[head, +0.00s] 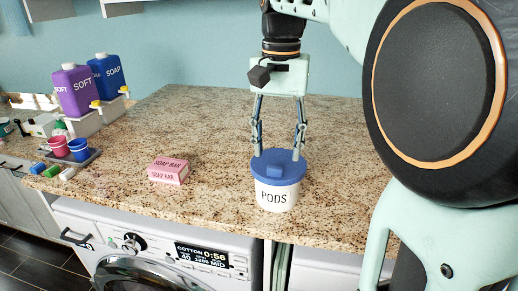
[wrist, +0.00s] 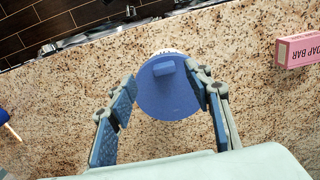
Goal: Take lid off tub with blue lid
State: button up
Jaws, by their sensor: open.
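My gripper (head: 277,152) points down from above, just over or behind the lid's back part. In the wrist view my gripper (wrist: 162,88) is open, with nothing held; whether a finger touches the lid I cannot tell.
A pink soap bar box (head: 168,171) lies left of the tub. Purple (head: 74,92) and blue (head: 108,77) bottles and a tray with cups (head: 67,158) stand farther left. A washing machine (head: 165,250) is below the counter. The counter behind the tub is clear.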

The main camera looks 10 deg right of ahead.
aim_at(275, 169)
jog(key=f, duration=0.5)
jog(key=shift+w+f, duration=0.3)
jog(key=shift+w, duration=0.05)
jog(key=shift+c, duration=0.2)
jog(key=c, duration=1.1)
jog(key=shift+r, duration=0.1)
